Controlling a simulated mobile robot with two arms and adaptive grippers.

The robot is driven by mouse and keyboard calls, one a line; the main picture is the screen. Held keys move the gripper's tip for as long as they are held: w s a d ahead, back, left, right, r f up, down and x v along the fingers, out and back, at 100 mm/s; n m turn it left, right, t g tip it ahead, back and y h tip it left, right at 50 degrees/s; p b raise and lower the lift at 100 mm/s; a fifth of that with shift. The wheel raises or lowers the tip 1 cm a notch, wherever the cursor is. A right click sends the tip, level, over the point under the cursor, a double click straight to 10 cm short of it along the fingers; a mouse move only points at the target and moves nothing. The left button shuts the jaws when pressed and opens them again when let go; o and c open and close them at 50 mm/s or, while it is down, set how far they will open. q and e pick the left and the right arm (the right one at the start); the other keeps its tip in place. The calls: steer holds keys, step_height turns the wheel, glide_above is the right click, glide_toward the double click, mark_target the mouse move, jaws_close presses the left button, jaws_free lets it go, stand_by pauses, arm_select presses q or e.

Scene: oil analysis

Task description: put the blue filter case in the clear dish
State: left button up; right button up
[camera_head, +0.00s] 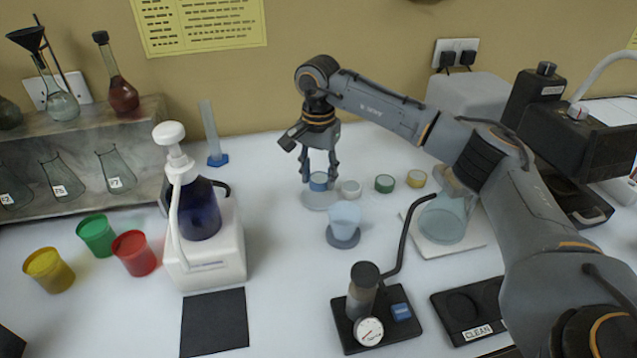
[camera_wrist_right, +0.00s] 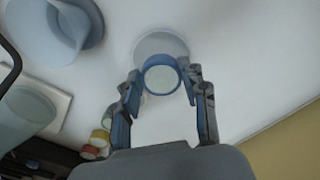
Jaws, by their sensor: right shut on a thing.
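The blue filter case (camera_head: 318,184) is a small round ring with a pale face. My right gripper (camera_head: 318,177) is shut on it from above, one finger on each side. The clear dish (camera_head: 319,202) is a shallow pale disc on the white bench, just below the case in the head view. In the right wrist view, the case (camera_wrist_right: 161,80) is between the fingertips (camera_wrist_right: 160,76) and overlaps the edge of the dish (camera_wrist_right: 160,42). I cannot tell whether the case touches the dish. My left gripper is not in view.
White (camera_head: 350,188), green (camera_head: 384,183) and yellow (camera_head: 416,178) cases stand right of the dish. A pale funnel cup (camera_head: 344,219) stands close in front. A flask (camera_head: 443,220) is at right, a gauge pump (camera_head: 366,300) in front. Bench left of the dish is clear.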

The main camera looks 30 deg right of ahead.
mark_target(319, 179)
step_height(319, 179, down, 3)
steer(key=shift+r+p, duration=0.15)
steer(key=shift+p, duration=0.25)
steer(key=shift+f, duration=0.25)
steer(key=shift+f, duration=0.1)
steer(key=shift+f, duration=0.1)
steer(key=o, duration=0.9)
steer(key=shift+o, duration=0.2)
